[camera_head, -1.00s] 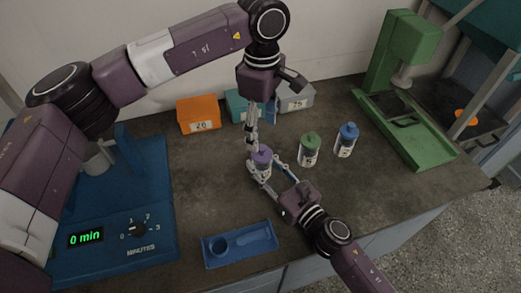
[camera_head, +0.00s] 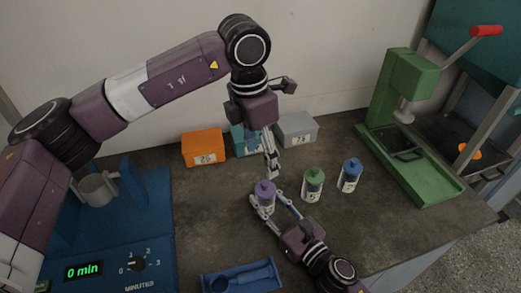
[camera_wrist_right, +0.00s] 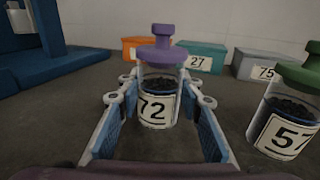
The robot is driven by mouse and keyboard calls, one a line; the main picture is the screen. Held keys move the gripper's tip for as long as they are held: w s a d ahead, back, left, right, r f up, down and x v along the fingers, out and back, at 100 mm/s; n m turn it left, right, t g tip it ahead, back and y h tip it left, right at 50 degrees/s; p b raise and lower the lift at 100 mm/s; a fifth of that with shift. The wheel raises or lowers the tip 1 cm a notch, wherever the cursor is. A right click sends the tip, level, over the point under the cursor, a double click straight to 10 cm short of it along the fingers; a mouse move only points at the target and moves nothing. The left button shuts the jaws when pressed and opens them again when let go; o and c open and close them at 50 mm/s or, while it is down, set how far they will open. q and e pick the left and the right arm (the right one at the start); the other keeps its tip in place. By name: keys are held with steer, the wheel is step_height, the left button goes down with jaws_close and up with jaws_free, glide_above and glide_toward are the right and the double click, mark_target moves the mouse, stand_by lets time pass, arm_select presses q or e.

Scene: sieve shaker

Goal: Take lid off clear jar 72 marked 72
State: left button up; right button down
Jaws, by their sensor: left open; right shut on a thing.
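The clear jar marked 72 (camera_wrist_right: 158,106) stands upright on the bench with dark granules inside. Its purple knobbed lid (camera_wrist_right: 162,53) sits on top; the lid also shows in the head view (camera_head: 265,189). My right gripper (camera_head: 267,207) is shut on the jar's body low down, with a finger on each side in the right wrist view (camera_wrist_right: 157,110). My left gripper (camera_head: 273,171) is open and empty, pointing down just above the lid in the head view. It does not show in the right wrist view, so it is apart from the lid.
A green-lidded jar marked 57 (camera_wrist_right: 285,128) and a blue-lidded jar (camera_head: 350,176) stand to the right. Orange (camera_head: 203,147), teal (camera_wrist_right: 201,57) and grey (camera_head: 297,129) boxes line the wall. A blue tray (camera_head: 242,279) lies in front; a green press (camera_head: 410,150) stands right.

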mark_target(266, 183)
arm_select(q)
steer(key=f, duration=0.7)
steer(key=d+f, duration=0.1)
steer(key=f, duration=0.2)
steer(key=shift+w+f, duration=0.3)
steer(key=shift+f, duration=0.05)
steer(key=c, duration=1.4)
steer(key=shift+r, duration=0.1)
steer(key=shift+r, duration=0.2)
steer(key=shift+r, duration=0.9)
steer(key=shift+r, duration=0.1)
